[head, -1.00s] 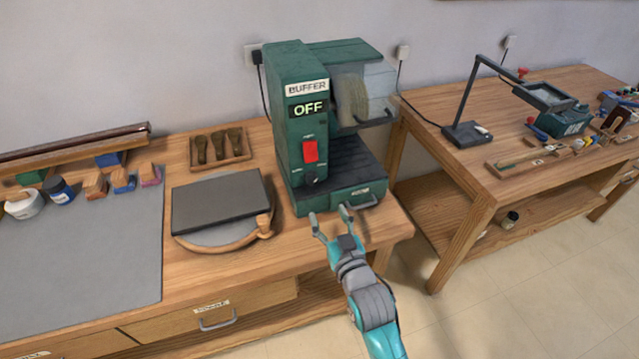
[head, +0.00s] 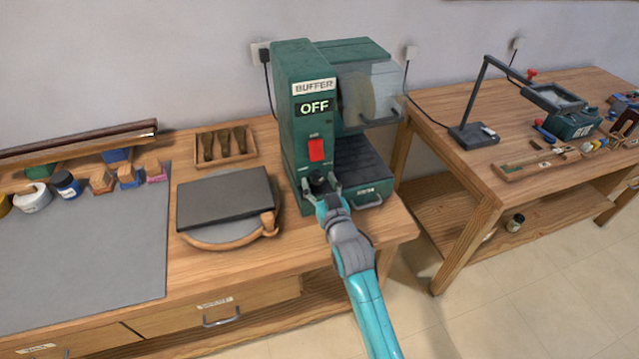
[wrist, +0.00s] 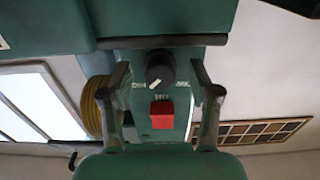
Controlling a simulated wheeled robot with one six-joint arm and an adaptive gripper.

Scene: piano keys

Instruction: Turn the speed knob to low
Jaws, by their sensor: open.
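The green buffer machine (head: 300,130) stands on the wooden bench with a display reading OFF. Its black speed knob (head: 318,179) sits low on the front, below the red switch (head: 316,150). In the wrist view the knob (wrist: 160,66) shows a white pointer mark angled toward the lower left, with small labels too blurred to read on both sides. The red switch (wrist: 162,115) shows below the knob there. My gripper (head: 321,188) is open, with one finger on each side of the knob. In the wrist view the fingers (wrist: 163,85) look apart from the knob.
A dark slab on a round board (head: 225,198) lies left of the machine. The machine's drawer handle (head: 369,203) sticks out just right of my gripper. A second bench (head: 500,180) stands to the right across a gap.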

